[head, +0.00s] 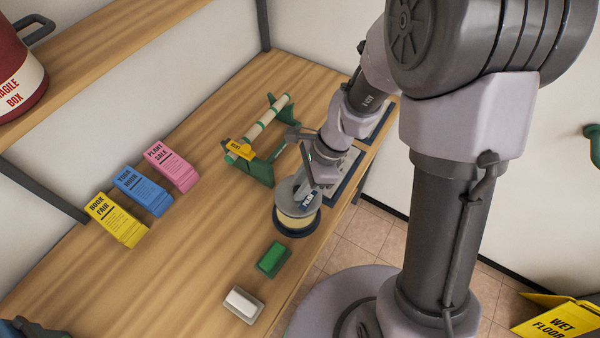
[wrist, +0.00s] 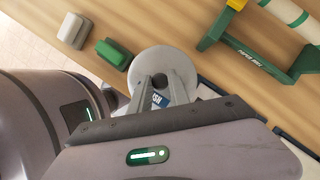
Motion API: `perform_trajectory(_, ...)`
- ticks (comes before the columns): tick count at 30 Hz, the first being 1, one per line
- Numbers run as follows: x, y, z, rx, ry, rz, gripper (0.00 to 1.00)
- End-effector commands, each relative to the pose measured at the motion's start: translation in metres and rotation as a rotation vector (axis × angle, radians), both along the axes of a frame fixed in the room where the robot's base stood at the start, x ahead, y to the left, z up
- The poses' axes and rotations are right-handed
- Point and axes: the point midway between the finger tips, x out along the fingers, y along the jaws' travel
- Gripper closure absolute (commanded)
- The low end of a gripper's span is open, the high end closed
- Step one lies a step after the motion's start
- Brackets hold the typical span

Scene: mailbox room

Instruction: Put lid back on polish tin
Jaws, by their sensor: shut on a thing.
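My gripper (head: 316,183) is shut on the grey round lid (head: 292,192), which carries a blue label. The lid also shows in the wrist view (wrist: 165,68), with the gripper fingers (wrist: 160,100) at its near side. The polish tin (head: 296,226) stands near the front edge of the wooden counter, with a dark blue rim and a cream band showing just below the lid. The lid is over the tin; I cannot tell whether they touch. In the wrist view the lid and fingers hide the tin.
A green block (head: 274,259) and a white block (head: 243,304) lie on the counter nearby. A green stand with a paper roll (head: 266,124) is behind the gripper. Yellow, blue and pink flyer stacks (head: 143,191) line the left. A wet floor sign (head: 560,318) is at lower right.

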Motion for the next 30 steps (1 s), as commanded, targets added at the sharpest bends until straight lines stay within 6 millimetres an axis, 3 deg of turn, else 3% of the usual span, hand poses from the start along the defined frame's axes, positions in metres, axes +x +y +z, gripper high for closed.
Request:
perform_trajectory(5, -0.001, 0.0, -0.01, 0.0, 0.0, 0.004, 1.0)
perform_trajectory(18, -0.001, 0.001, -0.063, 0.001, 0.001, 0.004, 1.0)
perform_trajectory(30, -0.001, 0.0, -0.063, 0.001, 0.0, 0.003, 1.0)
